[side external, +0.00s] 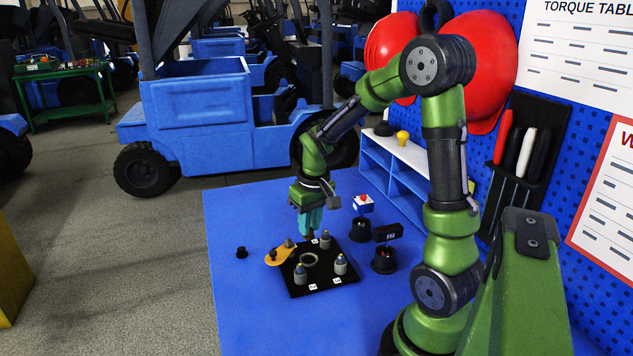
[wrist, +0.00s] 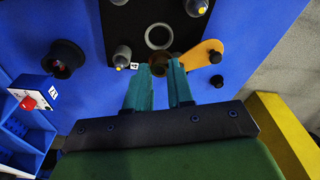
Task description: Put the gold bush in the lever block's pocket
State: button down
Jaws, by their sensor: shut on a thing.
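My gripper (side external: 310,236) points down above the back edge of a black plate (side external: 325,282). In the wrist view its teal fingertips (wrist: 160,71) are closed on a small brownish-gold round piece (wrist: 162,59), seemingly the gold bush. The fingers partly hide it, and it is too small to make out in the side view. An orange lever (side external: 284,257) lies at the plate's left edge with dark knobs on it; it also shows in the wrist view (wrist: 205,55), right of the fingertips. I cannot make out the pocket.
Grey posts (side external: 340,264) stand on the plate around a grey ring (side external: 309,259). A small black cylinder (side external: 241,252) stands on the blue table to the left. Two dark round stands (side external: 384,261) are right of the plate, before a blue shelf (side external: 390,170). The table's front left is clear.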

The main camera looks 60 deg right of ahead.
aim_at(308, 260)
jog(key=shift+w+d+n, duration=0.1)
jog(key=shift+n, duration=0.3)
jog(key=n, duration=0.3)
jog(key=shift+r, duration=0.15)
jog(key=n, duration=0.4)
jog(key=shift+n+t, duration=0.3)
jog(key=shift+n, duration=0.1)
jog(key=shift+f, duration=3.9)
jog(key=shift+f, duration=0.15)
jog(key=c, duration=1)
grip_release()
